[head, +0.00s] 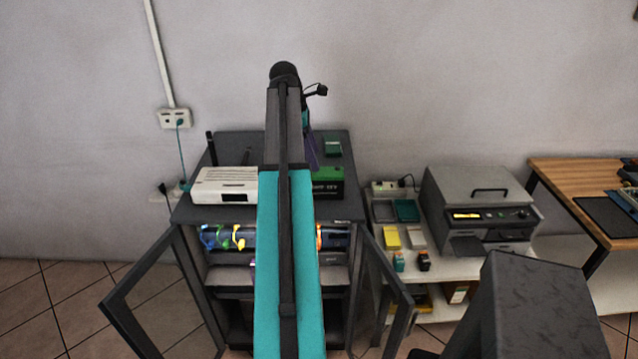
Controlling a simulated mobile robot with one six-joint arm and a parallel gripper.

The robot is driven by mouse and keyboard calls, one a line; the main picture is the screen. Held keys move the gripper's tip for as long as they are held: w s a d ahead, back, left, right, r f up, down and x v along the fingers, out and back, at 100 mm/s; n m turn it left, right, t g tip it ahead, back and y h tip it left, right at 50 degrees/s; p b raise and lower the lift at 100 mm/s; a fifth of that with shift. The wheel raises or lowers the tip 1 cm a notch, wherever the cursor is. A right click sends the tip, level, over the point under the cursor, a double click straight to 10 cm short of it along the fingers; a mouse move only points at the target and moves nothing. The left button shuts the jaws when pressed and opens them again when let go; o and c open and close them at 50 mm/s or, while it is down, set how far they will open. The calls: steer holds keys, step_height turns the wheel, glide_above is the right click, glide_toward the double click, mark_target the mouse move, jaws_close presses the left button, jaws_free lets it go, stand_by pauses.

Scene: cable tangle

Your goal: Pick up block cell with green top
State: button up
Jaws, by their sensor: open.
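A small block with a green top (333,147) lies on top of the dark cabinet, toward its back right. A larger green and black box (328,181) sits in front of it, partly behind my arm. I cannot tell for sure which thing is the block cell. My arm reaches up and over the cabinet and hides its middle. My gripper (313,152) shows only as a dark purplish sliver at the arm's right edge, just left of the green-topped block. Its fingertips are mostly hidden, and nothing is seen held in it.
The cabinet (348,210) has open glass doors and coloured cables (222,238) inside. A white router-like box (224,186) stands on its left.

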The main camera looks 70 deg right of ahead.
mark_target(320, 172)
steer(key=shift+p+x, duration=0.65)
steer(key=shift+x, duration=2.45)
steer(key=shift+s+f, duration=0.1)
steer(key=shift+p+x, duration=0.95)
steer(key=shift+x, duration=0.25)
steer(key=shift+p+x, duration=0.3)
steer(key=shift+x, duration=0.95)
steer(key=shift+a, duration=0.1)
steer(key=shift+c, duration=0.2)
jaws_close()
